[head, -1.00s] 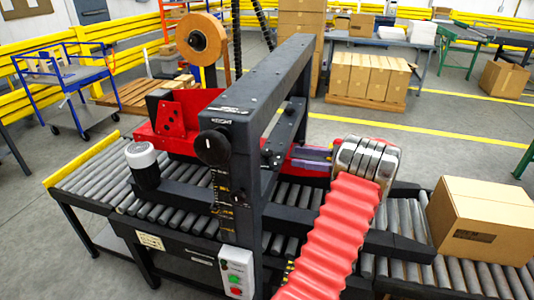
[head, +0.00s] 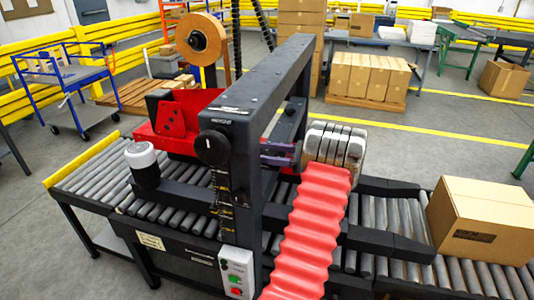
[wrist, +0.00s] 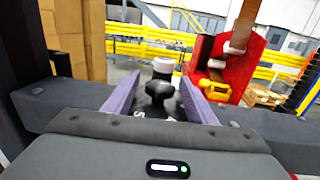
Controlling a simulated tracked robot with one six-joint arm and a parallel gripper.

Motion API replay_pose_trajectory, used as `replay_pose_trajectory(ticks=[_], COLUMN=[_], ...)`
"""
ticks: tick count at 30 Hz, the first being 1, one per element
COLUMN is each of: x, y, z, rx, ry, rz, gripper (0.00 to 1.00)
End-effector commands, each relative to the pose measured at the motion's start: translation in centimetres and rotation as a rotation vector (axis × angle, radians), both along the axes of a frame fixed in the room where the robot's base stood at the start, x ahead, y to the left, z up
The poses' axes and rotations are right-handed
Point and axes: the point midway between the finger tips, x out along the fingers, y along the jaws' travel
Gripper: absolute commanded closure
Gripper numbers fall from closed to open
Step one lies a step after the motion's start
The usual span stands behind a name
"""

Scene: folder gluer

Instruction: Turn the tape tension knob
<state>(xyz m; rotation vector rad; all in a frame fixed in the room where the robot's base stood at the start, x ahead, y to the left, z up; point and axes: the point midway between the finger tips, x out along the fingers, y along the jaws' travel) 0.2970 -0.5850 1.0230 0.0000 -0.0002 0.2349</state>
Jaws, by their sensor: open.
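A black lobed knob (wrist: 160,90) sits upright on a dark surface in the wrist view, with partly readable pale lettering beside it. My gripper (wrist: 160,78) is open, its two purple fingers on either side of the knob in this view. A gap shows between each finger and the knob; I cannot tell the depth. In the head view my gripper (head: 268,153) points left at the inner side of the machine's dark frame (head: 230,125). There the near post and the fingers make it unclear where this small knob is.
A round black knob (head: 213,148) faces out on the near post. A white-capped cylinder (head: 140,155) stands left of it. The red tape head (head: 180,118) and tape roll (head: 201,39) are behind. A carton (head: 482,222) rests on the rollers at right.

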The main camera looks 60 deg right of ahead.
Motion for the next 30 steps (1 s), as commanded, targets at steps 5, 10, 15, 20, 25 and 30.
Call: replay_pose_trajectory(ticks=[5,10,15,20,25,30], x=[0.00,-0.01,-0.02,-0.02,-0.03,-0.04], y=[0.00,-0.01,-0.01,0.00,0.00,0.02], z=[0.00,0.01,0.01,0.00,0.00,0.00], rx=[0.000,0.000,0.000,0.000,0.000,0.001], ry=[0.000,0.000,0.000,0.000,0.000,0.000], rz=[0.000,0.000,0.000,0.000,0.000,-0.011], gripper=[0.49,0.58,0.70,0.81,0.88,0.88])
